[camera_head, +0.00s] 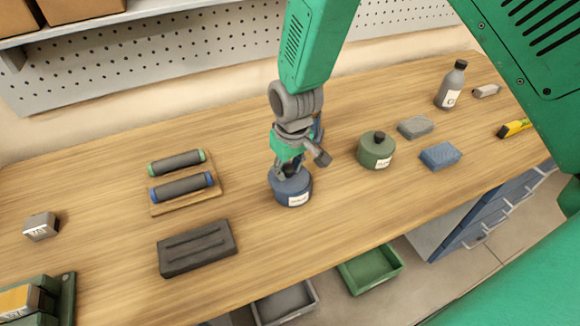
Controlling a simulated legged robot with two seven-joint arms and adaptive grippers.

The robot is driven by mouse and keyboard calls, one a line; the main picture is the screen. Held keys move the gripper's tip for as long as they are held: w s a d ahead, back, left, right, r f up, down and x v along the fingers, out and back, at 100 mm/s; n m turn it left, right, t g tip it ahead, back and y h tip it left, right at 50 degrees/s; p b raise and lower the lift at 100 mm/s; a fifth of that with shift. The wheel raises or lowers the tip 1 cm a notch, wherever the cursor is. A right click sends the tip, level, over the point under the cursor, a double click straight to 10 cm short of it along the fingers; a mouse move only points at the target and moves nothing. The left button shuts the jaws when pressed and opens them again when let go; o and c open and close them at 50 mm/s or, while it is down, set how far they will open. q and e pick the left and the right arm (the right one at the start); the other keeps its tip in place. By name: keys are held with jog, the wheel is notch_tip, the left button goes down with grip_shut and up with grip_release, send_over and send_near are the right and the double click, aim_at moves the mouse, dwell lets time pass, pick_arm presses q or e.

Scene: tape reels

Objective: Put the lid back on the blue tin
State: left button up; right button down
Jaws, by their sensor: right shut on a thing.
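The blue tin (294,199) stands upright near the middle of the bench, with a pale label on its front. My right gripper (291,170) points down right over the tin's top and is shut on the lid of the blue tin. The gripper hides most of the lid and its knob. The lid is at the tin's top, but I cannot tell whether it sits fully down on the rim. My left gripper is not in view.
A green tin (376,151) with a dark knob stands close to the right of the blue tin. A grey bottle (452,86) and blue block (440,155) are farther right. A dark slotted block (197,248) and a wooden rack with two rollers (183,208) lie left.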

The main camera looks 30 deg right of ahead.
jog(key=shift+a+r, duration=0.1)
jog(key=shift+a, duration=0.2)
jog(key=shift+d, duration=0.55)
jog(key=shift+d+f, duration=0.3)
jog(key=shift+d, duration=0.6)
jog(key=shift+a+r, duration=0.15)
jog(key=shift+a, duration=0.6)
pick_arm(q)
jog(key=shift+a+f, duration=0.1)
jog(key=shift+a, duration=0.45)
pick_arm(e)
jog(key=shift+d, duration=0.1)
jog(key=shift+d+f, duration=0.3)
jog(key=shift+d, duration=0.35)
jog(key=shift+a+r, duration=0.1)
jog(key=shift+a, duration=0.5)
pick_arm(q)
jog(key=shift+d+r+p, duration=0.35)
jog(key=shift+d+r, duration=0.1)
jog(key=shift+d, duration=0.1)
pick_arm(e)
jog(key=shift+d, duration=0.35)
